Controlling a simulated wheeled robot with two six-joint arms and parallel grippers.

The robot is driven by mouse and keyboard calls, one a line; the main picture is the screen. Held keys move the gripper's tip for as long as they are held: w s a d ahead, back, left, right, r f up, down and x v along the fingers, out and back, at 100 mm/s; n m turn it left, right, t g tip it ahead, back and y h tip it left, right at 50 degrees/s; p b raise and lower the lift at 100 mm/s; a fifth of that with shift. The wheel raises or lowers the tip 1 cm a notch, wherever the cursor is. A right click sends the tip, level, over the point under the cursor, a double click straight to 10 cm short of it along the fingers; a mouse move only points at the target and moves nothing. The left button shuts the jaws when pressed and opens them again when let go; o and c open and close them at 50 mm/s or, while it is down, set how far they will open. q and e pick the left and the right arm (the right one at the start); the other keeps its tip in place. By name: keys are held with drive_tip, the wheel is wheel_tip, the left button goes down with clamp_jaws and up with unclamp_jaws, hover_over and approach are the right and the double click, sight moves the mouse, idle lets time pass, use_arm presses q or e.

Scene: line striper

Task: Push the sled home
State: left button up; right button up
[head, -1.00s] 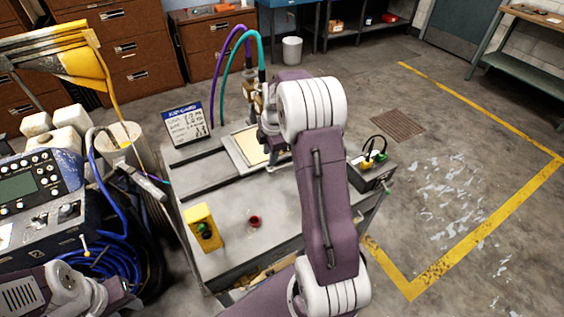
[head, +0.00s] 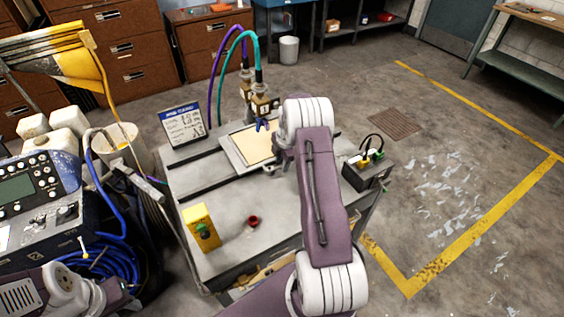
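The sled (head: 236,158), a pale plate carrying a tan sheet (head: 252,145), sits on dark rails (head: 205,175) across the grey bench top. Two brass-coloured nozzle units (head: 261,104) with purple and teal hoses stand at its far side. A small blue part (head: 262,125) shows just below them. My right arm reaches over the bench's right part, and my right gripper (head: 281,141) is near the sled's right edge, mostly hidden by my wrist. I cannot see its fingers clearly or whether it touches the sled. My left arm shows at the lower left; its gripper is out of view.
A written card (head: 184,125) stands at the bench's back left. A dark box with coloured plugs (head: 367,170) is at the right. A control console (head: 35,200) crowds the left.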

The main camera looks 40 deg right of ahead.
drive_tip(key=shift+c, duration=0.2)
clamp_jaws()
idle(1.2)
